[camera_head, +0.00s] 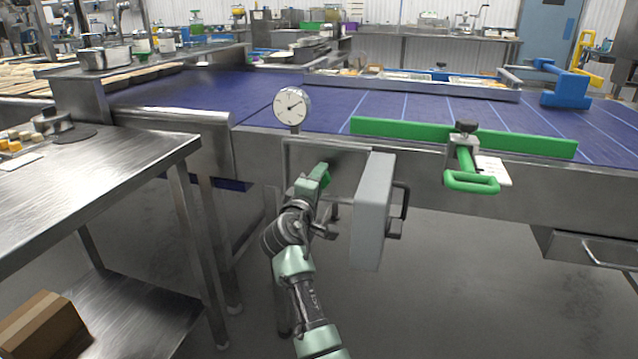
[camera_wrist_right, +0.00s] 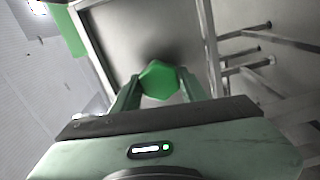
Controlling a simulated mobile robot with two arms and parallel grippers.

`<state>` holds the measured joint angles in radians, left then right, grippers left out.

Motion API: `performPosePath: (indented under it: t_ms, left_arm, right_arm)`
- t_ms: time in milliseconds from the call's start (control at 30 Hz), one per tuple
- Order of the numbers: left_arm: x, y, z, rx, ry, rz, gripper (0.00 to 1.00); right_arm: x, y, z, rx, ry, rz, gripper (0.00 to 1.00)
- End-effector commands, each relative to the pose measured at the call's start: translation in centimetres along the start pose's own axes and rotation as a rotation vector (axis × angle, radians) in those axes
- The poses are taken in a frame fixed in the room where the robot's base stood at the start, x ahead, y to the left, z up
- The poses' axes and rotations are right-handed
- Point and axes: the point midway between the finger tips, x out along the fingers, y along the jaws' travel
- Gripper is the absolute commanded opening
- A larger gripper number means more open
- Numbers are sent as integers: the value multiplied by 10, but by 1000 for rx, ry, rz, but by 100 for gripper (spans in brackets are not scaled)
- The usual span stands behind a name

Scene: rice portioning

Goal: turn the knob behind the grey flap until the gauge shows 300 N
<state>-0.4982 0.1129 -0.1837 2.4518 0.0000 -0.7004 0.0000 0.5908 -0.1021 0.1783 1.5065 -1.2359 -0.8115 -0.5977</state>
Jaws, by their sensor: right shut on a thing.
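The grey flap (camera_head: 372,212) stands open to the right of the box recess under the conveyor's front edge. The green knob (camera_wrist_right: 158,78) sits in front of the recess's metal back plate in the right wrist view. My right gripper (camera_head: 316,181) reaches into the opening and is shut on the knob, one finger on each side of it. In the head view the gripper mostly hides the knob. The round white gauge (camera_head: 292,105) stands on a short stem above the recess. Its dark needle shows, but its figures are too small to read. My left gripper is not in view.
A green bar (camera_head: 400,130) with a green-handled clamp (camera_head: 470,182) lies along the conveyor edge at right. The blue conveyor belt (camera_head: 200,95) runs behind. A steel table (camera_head: 120,160) stands at left, with a cardboard box (camera_head: 42,325) on its lower shelf. The floor at right is clear.

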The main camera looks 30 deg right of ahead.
Motion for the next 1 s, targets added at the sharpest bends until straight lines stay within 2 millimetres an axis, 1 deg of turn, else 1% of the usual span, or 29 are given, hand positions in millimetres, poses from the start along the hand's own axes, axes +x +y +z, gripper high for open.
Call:
performPosePath:
  t_ms: [433,467,500,533,900,1000]
  left_arm:
    - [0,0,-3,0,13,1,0]
    - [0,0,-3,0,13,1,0]
    - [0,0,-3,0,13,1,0]
    - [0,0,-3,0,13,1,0]
    - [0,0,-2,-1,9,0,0]
    - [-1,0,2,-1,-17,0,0]
  right_arm:
    - [0,0,1,9,-1,-1,2]
    - [0,0,1,8,-2,-1,51]
    - [0,0,1,8,-2,-1,62]
    - [0,0,1,8,-1,-1,65]
    - [1,0,1,7,0,0,65]
    - [2,1,2,6,0,0,65]
